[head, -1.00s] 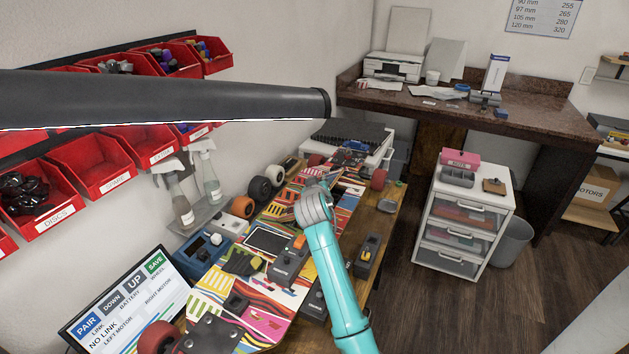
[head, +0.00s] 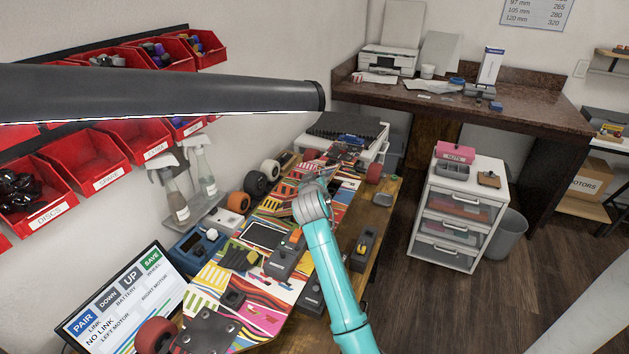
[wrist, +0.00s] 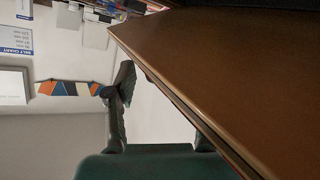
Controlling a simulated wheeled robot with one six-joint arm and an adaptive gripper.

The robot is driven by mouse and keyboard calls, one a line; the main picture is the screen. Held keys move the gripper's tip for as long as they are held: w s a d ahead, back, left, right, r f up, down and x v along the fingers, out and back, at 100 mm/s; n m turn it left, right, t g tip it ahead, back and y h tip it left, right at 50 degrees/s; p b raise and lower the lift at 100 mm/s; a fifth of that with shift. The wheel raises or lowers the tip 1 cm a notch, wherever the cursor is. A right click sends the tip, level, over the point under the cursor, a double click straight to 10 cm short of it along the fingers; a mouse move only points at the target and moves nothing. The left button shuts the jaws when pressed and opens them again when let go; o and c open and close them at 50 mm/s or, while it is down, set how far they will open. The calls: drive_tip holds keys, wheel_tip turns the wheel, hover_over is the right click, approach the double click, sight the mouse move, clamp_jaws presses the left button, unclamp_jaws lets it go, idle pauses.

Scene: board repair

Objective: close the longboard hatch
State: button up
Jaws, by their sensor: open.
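The longboard (head: 272,317) lies along the workbench in the head view, its deck patterned in bright stripes. A dark rectangle (head: 265,236) with a pale edge is set in its deck; I cannot tell whether it is the hatch opening or a cover. My turquoise arm reaches over the board's middle and hides part of it. My gripper (wrist: 139,73) is open in the wrist view, with one dark finger clear and the other mostly hidden. A brown flat panel (wrist: 245,70) fills the right of that view, very close; I cannot tell whether it is the hatch lid.
A grey remote-like box (head: 284,258) and a yellow-black tool (head: 363,245) lie near the board. A tablet (head: 125,310) stands at the front left, and spray bottles (head: 172,195) stand by the wall.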

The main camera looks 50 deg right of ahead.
drive_tip(key=shift+s, duration=0.1)
drive_tip(key=v, duration=1.2)
